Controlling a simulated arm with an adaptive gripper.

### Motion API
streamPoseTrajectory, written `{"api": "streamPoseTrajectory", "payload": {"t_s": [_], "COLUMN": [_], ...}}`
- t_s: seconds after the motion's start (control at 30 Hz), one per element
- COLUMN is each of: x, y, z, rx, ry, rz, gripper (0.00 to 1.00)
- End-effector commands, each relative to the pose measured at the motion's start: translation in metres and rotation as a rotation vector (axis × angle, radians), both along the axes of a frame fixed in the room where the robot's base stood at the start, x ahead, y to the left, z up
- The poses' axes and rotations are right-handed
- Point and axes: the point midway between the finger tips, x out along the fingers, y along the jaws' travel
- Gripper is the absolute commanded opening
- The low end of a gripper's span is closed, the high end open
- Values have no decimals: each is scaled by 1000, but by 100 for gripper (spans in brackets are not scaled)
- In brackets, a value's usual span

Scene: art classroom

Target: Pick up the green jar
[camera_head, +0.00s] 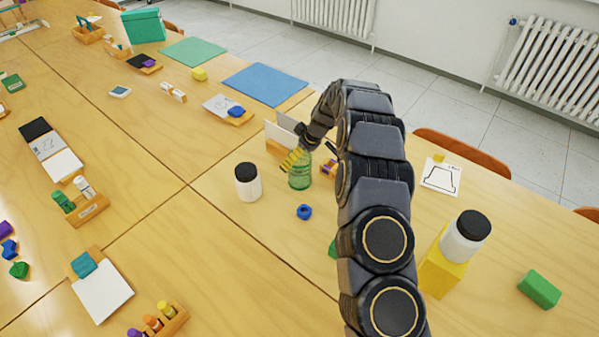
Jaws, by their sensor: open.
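The green jar (299,176) is a see-through green glass jar standing upright on the wooden table, near the middle of the view. My gripper (294,159) reaches down from the end of my dark arm to the top of the jar. It is open, and its yellowish fingertips overlap the jar's upper left side in the picture. Whether they touch the glass I cannot tell. The jar's top is partly hidden by the gripper.
A white jar with black lid (248,184) stands left of the green jar, and a small blue piece (304,212) lies in front. A wooden card holder (277,148) is just behind.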

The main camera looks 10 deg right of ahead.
Motion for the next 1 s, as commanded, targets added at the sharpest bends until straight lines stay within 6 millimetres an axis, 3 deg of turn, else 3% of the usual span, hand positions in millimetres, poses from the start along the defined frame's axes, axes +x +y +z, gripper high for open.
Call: {"api": "streamPoseTrajectory", "payload": {"t_s": [0.2, 0.47, 0.57, 0.6, 0.63, 0.73, 1.0], "x": [7, 9, 9, 9, 9, 9, 9], "y": [7, 8, 8, 8, 8, 8, 8], "z": [-31, -34, -34, -34, -34, -34, -35], "rx": [-1, 1, 0, 0, 0, 0, 0], "ry": [5, 1, 1, 1, 1, 2, 3], "rz": [1, 0, 0, 0, 0, -1, 0], "gripper": [100, 100, 66, 49, 45, 37, 36]}}
